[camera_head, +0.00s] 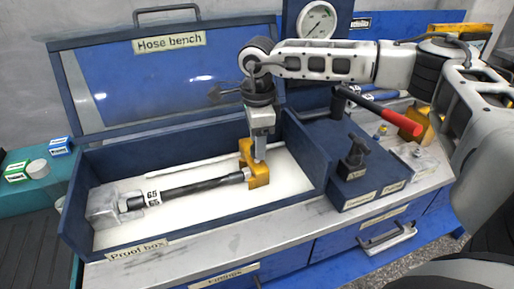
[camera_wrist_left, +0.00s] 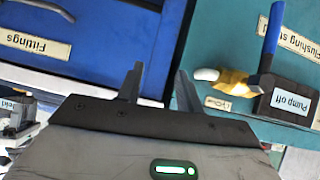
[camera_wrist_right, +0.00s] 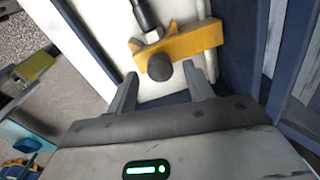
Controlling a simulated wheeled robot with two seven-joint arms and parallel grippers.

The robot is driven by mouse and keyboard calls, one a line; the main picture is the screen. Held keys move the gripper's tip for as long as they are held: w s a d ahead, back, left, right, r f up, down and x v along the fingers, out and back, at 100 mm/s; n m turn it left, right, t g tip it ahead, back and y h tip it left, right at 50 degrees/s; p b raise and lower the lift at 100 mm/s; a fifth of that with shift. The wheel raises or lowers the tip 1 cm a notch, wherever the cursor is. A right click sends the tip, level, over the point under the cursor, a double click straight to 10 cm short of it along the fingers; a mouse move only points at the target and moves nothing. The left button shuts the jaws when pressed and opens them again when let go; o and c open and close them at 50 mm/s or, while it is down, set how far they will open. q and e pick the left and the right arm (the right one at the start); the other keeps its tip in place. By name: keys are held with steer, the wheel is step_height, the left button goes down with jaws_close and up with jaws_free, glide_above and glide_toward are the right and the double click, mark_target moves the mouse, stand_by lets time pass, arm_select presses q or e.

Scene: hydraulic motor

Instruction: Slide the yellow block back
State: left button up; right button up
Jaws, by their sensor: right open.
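The yellow block (camera_head: 259,180) stands in the white-floored proof box, at the right end of a black hose (camera_head: 195,188). In the right wrist view the yellow block (camera_wrist_right: 198,39) runs across the top, with a dark round knob (camera_wrist_right: 160,69) on its near side. My right gripper (camera_head: 259,154) points down at the block. It is open, its fingertips on either side of the knob; contact cannot be told. My left gripper (camera_wrist_left: 158,72) is open and empty before a blue drawer and a teal panel; it is outside the head view.
The box's blue walls (camera_head: 310,160) enclose the block; the raised Hose bench lid (camera_head: 165,85) stands behind. A red-handled lever (camera_head: 385,112) and a pressure gauge (camera_head: 318,20) are to the right. A grey fitting (camera_head: 103,209) holds the hose's left end.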

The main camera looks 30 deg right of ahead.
steer(key=shift+f, duration=1.7)
